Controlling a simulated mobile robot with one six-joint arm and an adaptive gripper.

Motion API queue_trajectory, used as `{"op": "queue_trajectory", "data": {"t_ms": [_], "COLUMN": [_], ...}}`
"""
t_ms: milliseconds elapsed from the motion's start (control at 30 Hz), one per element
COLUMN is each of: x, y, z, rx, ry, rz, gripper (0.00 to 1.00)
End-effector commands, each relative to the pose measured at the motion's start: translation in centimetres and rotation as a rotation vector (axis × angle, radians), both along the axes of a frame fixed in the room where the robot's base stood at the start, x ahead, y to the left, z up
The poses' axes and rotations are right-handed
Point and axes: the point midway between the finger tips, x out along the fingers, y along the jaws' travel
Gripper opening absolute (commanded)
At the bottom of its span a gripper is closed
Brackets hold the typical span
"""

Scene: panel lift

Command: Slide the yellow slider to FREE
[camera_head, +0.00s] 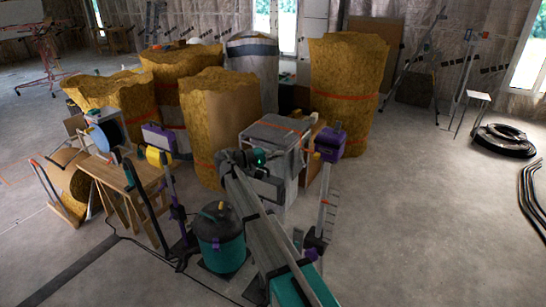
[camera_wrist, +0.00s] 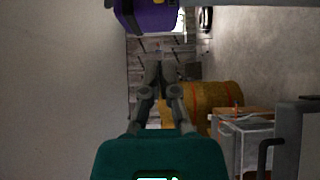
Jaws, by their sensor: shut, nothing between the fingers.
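My gripper (camera_wrist: 160,68) points away from the wrist camera, its dark fingers closed together with nothing between them. A purple housing (camera_wrist: 150,14) is cut off by the top edge of the wrist view, beyond and above the fingertips and apart from them in the picture. A small yellow patch shows at its upper edge, too cut off to identify as the slider. In the head view a purple housing (camera_head: 330,146) sits on an upright post right of my wrist. I cannot clearly make out the yellow slider or any FREE marking.
Large yellow insulation rolls (camera_head: 347,80) stand behind. A grey lidded box (camera_head: 275,130) is close behind my wrist. A teal drum (camera_head: 219,240) stands left of my arm, and a wooden trestle (camera_head: 125,176) farther left. The floor at right is mostly clear.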

Motion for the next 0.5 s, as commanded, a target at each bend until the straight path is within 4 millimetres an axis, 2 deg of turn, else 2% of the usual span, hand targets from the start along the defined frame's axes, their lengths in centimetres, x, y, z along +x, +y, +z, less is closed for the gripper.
{"op": "queue_trajectory", "data": {"t_ms": [400,500], "x": [1.5,0.4], "y": [-6.4,-7.5], "z": [0.0,0.0], "rx": [0.000,0.000], "ry": [0.000,0.000], "rz": [-0.001,-0.001], "gripper": [0.00,0.00]}}
